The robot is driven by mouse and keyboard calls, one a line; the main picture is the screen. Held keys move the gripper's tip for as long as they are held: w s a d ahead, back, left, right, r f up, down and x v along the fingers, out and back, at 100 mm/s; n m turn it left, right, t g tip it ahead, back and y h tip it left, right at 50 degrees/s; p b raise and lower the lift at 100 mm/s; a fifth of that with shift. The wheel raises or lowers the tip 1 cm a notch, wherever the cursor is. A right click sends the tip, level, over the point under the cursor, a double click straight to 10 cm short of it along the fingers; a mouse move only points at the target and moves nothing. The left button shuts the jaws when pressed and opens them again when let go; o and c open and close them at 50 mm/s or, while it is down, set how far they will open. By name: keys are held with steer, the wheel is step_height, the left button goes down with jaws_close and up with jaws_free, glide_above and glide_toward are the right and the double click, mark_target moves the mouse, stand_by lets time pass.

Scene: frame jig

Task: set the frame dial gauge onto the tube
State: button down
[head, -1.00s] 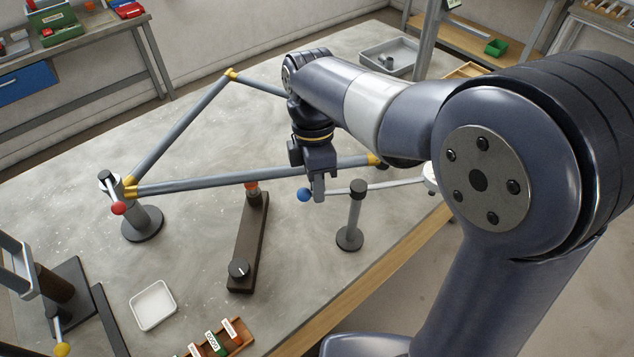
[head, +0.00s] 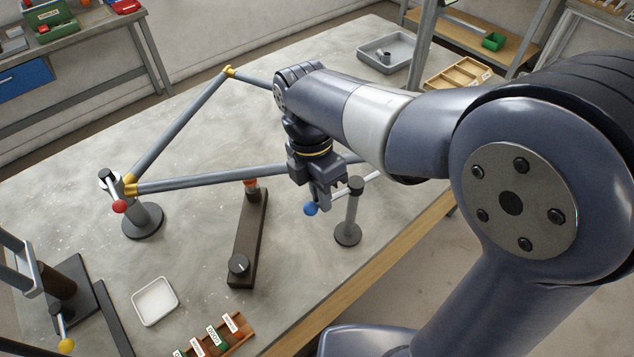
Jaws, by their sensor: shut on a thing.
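A pale rod with a blue ball (head: 310,209) at its near end runs across the top of a short black-capped post (head: 349,215). My gripper (head: 327,202) is shut on this rod beside the ball. The rod's far end goes behind my arm, so the gauge's dial is hidden. The grey frame tube (head: 215,178) lies beyond, running from a yellow joint at the left to behind my gripper. I cannot tell whether the gauge touches it.
A stand with a red ball lever (head: 119,206) holds the frame's left corner. A dark bar with a knob (head: 238,265) reaches under the tube. A white tray (head: 154,301) and an orange rack (head: 236,331) sit in front. Bare bench lies between.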

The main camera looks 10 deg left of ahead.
steer(key=shift+s+d+n+t+h+p, duration=0.2)
steer(key=shift+s+d+n, duration=0.25)
steer(key=shift+n, duration=0.5)
steer(key=shift+s+d+n+t+h+p, duration=0.1)
steer(key=shift+s+d+n+p, duration=0.25)
steer(key=shift+d+n, duration=0.4)
steer(key=shift+s+d+n+t+h+p, duration=0.1)
steer(key=shift+s+d+n+p, duration=0.2)
steer(key=shift+n, duration=0.8)
steer(key=shift+d, duration=0.1)
steer(key=c, duration=1.5)
jaws_free()
steer(key=shift+r, duration=0.1)
steer(key=v, duration=1)
steer(key=shift+s+r, duration=0.1)
steer(key=shift+r, duration=0.2)
